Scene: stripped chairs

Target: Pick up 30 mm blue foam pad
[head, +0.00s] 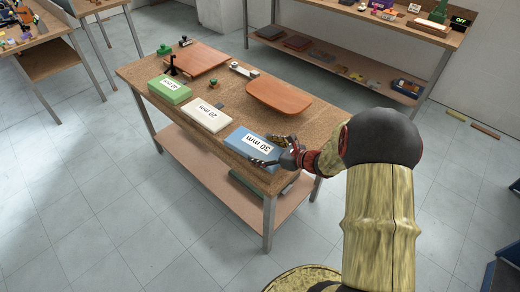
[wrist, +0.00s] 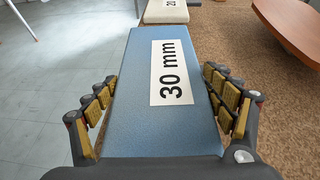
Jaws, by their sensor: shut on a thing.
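The blue foam pad (head: 244,143) with a white "30 mm" label lies at the near right corner of the wooden workbench (head: 148,72). In the wrist view the pad (wrist: 140,100) runs lengthwise between the fingers. My gripper (head: 278,152) is at the pad's right end in the head view. In the wrist view my gripper (wrist: 162,92) has its padded fingers along both long sides of the pad, shut on it. The pad looks level and at or very near the bench top; I cannot tell if there is a gap beneath.
A white "20 mm" pad (head: 208,114) and a green pad (head: 169,89) lie in line to the left. A brown seat board (head: 279,97) and another board (head: 196,60) lie behind. A shelf (head: 190,156) is below the bench top.

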